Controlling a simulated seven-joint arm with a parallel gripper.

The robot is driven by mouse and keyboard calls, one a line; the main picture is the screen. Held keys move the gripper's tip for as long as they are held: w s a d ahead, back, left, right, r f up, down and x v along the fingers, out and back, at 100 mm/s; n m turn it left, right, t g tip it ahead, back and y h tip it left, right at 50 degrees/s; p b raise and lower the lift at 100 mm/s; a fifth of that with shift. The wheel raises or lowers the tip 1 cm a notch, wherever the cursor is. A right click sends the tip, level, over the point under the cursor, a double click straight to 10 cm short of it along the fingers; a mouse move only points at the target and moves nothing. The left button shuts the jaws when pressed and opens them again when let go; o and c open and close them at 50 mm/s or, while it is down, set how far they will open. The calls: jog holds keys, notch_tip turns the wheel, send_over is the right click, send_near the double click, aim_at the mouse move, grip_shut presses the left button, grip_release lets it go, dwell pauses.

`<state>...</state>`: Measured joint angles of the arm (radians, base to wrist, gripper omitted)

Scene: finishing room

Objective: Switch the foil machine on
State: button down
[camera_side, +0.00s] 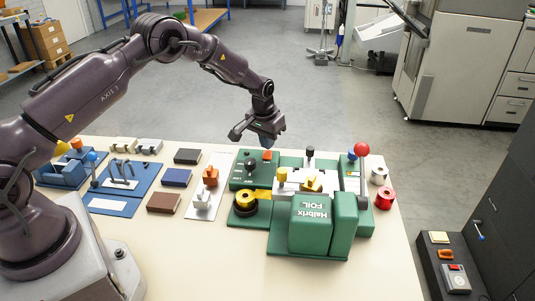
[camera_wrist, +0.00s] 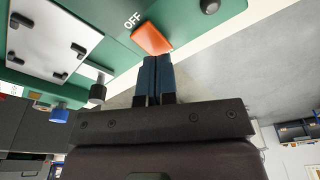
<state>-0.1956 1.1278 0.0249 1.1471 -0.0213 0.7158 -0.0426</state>
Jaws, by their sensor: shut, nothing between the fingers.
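The green foil machine (camera_side: 310,226), marked "Halbrix FOIL", stands on the table right of centre. Its orange switch (camera_side: 267,155) is at the back of the control panel, behind a black knob (camera_side: 249,168). In the wrist view the orange switch (camera_wrist: 152,38) has the word OFF beside it. My gripper (camera_side: 268,142) is above the back of the panel, pointing down close to the switch. In the wrist view its blue fingertips (camera_wrist: 157,60) are together and empty, just beside the switch's edge. I cannot tell whether they touch it.
A red-knobbed lever (camera_side: 362,150) rises at the machine's right. A gold foil roll (camera_side: 246,200) sits at its front left. Silver and red rolls (camera_side: 384,198) stand at the right table edge. Dark blocks (camera_side: 176,177) and blue fixtures (camera_side: 122,178) lie to the left.

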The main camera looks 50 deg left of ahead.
jog(key=shift+r, duration=2.7)
jog(key=s, duration=0.2)
jog(key=s+f+g, duration=0.1)
jog(key=shift+s+d+f, duration=0.1)
jog(key=shift+s+d, duration=0.25)
jog(key=shift+d, duration=0.05)
jog(key=s+d+r+m+t, duration=0.1)
jog(key=s+d+r, duration=0.2)
jog(key=s+r, duration=0.5)
jog(key=s+d+r+m+t, duration=0.1)
jog(key=s+d+r, duration=0.3)
jog(key=s+r, duration=0.5)
jog(key=s+d+r+m+t, duration=0.1)
jog(key=s+d+r, duration=0.3)
jog(key=s+r, duration=0.4)
jog(key=s+t, duration=0.1)
jog(key=s, duration=0.5)
jog(key=shift+r+t, duration=0.35)
jog(key=shift+t, duration=0.05)
